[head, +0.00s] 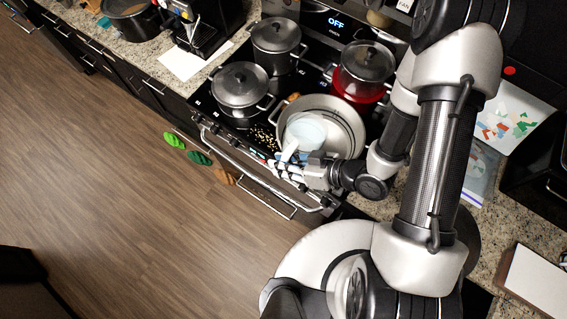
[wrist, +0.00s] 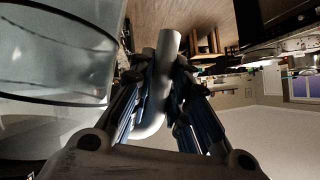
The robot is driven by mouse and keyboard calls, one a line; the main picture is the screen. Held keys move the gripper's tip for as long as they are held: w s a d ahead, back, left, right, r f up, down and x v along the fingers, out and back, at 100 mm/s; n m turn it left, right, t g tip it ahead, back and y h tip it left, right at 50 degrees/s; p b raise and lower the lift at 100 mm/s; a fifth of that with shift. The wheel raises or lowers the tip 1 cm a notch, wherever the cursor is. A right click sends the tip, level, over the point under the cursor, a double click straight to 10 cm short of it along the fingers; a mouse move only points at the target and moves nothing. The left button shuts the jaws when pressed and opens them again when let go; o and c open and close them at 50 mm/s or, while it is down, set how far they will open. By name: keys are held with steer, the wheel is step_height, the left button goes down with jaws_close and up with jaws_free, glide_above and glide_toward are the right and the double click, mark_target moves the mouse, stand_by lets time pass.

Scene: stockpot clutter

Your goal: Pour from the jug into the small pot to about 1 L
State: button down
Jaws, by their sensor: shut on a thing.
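A translucent pale jug (head: 306,129) is over the near-left part of a wide open steel pot (head: 350,120) on the stove. My gripper (head: 284,168) is shut on the jug's handle at the pot's near side. In the wrist view the pale handle (wrist: 168,50) passes between my gripper's fingers (wrist: 165,100). The jug's body (wrist: 55,55) fills the left of that view, with a dark curved line across it; I cannot tell whether that is a liquid level. No stream shows. The jug hides part of the pot's inside. I cannot tell which pot is the small pot.
Two lidded grey pots (head: 240,88) (head: 276,43) and a red pot (head: 362,88) with a dark lid crowd the stove. The oven handle (head: 250,172) runs along the front. Green and brown mitt-like things (head: 199,157) lie below the stove front.

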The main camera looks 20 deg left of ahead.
mark_target(288, 158)
steer(key=shift+r+y+b, duration=0.3)
steer(key=shift+r+b, duration=0.1)
steer(key=shift+r, duration=0.05)
steer(key=shift+r+m+g+b, duration=0.5)
steer(key=shift+r+g+b, duration=0.1)
steer(key=shift+b, duration=0.45)
steer(key=shift+w+d+r+m+g+y+p, duration=0.1)
steer(key=shift+w+r+m+g+y+p, duration=0.4)
steer(key=shift+p, duration=1.45)
stand_by(2.0)
steer(key=shift+w+d+r+m+g+p, duration=0.15)
steer(key=shift+w+r+m+g+p, duration=0.25)
steer(key=shift+p, duration=0.85)
stand_by(1.3)
